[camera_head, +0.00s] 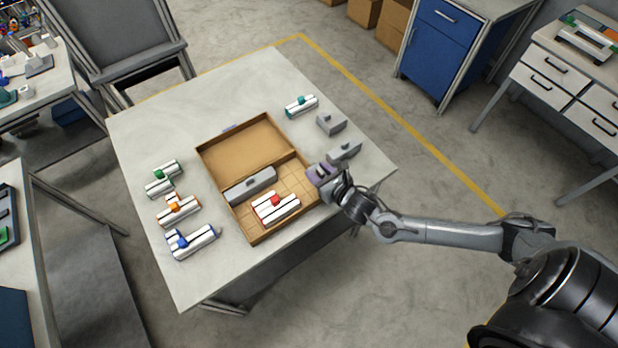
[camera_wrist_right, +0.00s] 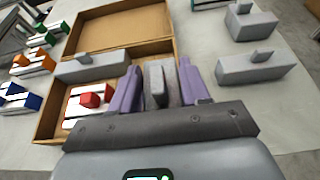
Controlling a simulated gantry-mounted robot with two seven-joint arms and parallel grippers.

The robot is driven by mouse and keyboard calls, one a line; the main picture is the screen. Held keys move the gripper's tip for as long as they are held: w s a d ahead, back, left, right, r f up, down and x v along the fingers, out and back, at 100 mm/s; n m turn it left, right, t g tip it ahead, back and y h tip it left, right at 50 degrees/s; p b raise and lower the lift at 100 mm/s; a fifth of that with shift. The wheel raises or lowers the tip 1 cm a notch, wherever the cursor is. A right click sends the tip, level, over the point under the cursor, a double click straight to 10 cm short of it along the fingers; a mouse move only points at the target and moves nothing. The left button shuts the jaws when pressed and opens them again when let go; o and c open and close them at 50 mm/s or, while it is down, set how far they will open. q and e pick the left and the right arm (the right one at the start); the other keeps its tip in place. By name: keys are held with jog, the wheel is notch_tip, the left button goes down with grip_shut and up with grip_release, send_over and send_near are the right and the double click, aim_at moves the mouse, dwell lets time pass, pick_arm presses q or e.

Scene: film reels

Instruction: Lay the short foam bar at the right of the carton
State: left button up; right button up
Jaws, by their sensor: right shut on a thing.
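The open brown carton (camera_head: 247,232) lies on the table with its lid (camera_head: 245,148) folded back. A long grey foam bar (camera_head: 250,185) lies across it, and a white reel block with a red knob (camera_head: 275,206) sits in front of that bar. My right gripper (camera_head: 318,176) is at the carton's right side. Its purple fingers are shut on a short grey foam bar (camera_wrist_right: 157,84), seen between them in the wrist view. In the head view the gripper mostly hides this bar. I cannot tell whether it touches the carton floor. My left gripper is not in view.
Two grey foam pieces (camera_head: 331,123) (camera_head: 344,150) and a teal-knobbed block (camera_head: 301,105) lie right of the carton. Green (camera_head: 163,178), orange (camera_head: 178,210) and blue (camera_head: 191,242) knobbed blocks lie left of it. The table's (camera_head: 190,95) far left part is clear.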

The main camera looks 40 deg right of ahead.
aim_at(311, 170)
jog(key=w, duration=0.1)
jog(key=w+f, duration=0.2)
jog(key=shift+w+a, duration=0.1)
jog(key=shift+a, duration=0.15)
jog(key=shift+f+b, duration=0.4)
jog(key=shift+f, duration=1.6)
jog(key=shift+f, duration=0.55)
jog(key=o, duration=1)
jog(key=shift+f, duration=0.1)
